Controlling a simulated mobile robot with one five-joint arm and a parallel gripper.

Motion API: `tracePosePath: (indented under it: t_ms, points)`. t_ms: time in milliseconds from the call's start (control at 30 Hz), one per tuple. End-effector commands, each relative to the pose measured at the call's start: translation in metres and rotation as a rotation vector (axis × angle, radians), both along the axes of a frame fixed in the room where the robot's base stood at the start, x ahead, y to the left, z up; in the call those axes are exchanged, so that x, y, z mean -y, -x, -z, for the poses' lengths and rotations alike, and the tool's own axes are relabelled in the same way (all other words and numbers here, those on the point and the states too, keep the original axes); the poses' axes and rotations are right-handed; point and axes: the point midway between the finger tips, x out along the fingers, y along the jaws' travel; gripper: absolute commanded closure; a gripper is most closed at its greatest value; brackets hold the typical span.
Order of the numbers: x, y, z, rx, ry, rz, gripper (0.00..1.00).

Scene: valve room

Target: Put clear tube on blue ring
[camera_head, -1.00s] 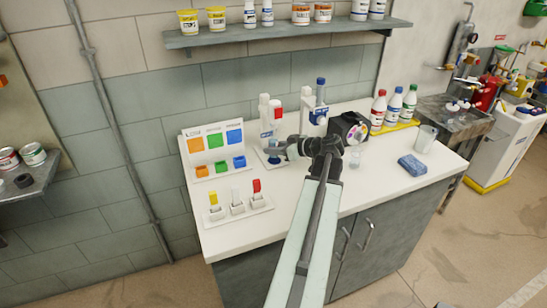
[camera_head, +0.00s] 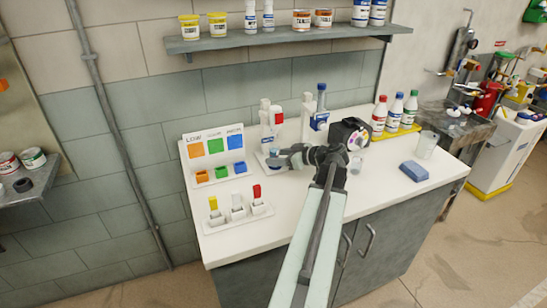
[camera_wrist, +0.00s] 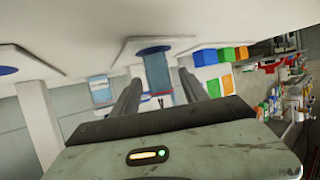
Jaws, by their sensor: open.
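The clear tube (camera_wrist: 158,76), tinted bluish, stands between the two fingers of my gripper (camera_wrist: 158,95) in the wrist view, which is turned upside down. The fingers are apart, one on each side of the tube. The tube's base end meets the blue ring (camera_wrist: 153,50) on a white plate; I cannot tell whether it is fully seated. In the head view my gripper (camera_head: 282,158) reaches left over the counter to the white stand with a red part (camera_head: 277,118). The tube is small and partly hidden there.
A second white stand (camera_head: 320,121) and a black device (camera_head: 350,133) are close to my arm. A colour panel (camera_head: 215,145) and a holder with coloured tabs (camera_head: 238,214) are at the left. A blue sponge (camera_head: 414,171) and a clear beaker (camera_head: 427,145) are at the right.

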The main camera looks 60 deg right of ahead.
Motion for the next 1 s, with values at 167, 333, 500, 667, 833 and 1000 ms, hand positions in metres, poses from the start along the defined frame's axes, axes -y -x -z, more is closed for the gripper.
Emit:
tracePosePath:
  t_ms: [167, 333, 500, 667, 833, 1000]
  points:
    - [-0.002, 0.043, -0.024, 0.001, 0.001, 0.004, 0.47]
    - [-0.003, 0.078, -0.037, 0.001, 0.001, 0.004, 0.47]
    - [-0.003, 0.095, -0.041, 0.001, 0.001, 0.002, 0.47]
    - [-0.003, 0.098, -0.041, 0.001, 0.001, 0.002, 0.47]
    - [-0.003, 0.098, -0.041, 0.000, 0.001, 0.002, 0.47]
    - [-0.003, 0.099, -0.058, 0.000, 0.001, 0.004, 0.47]
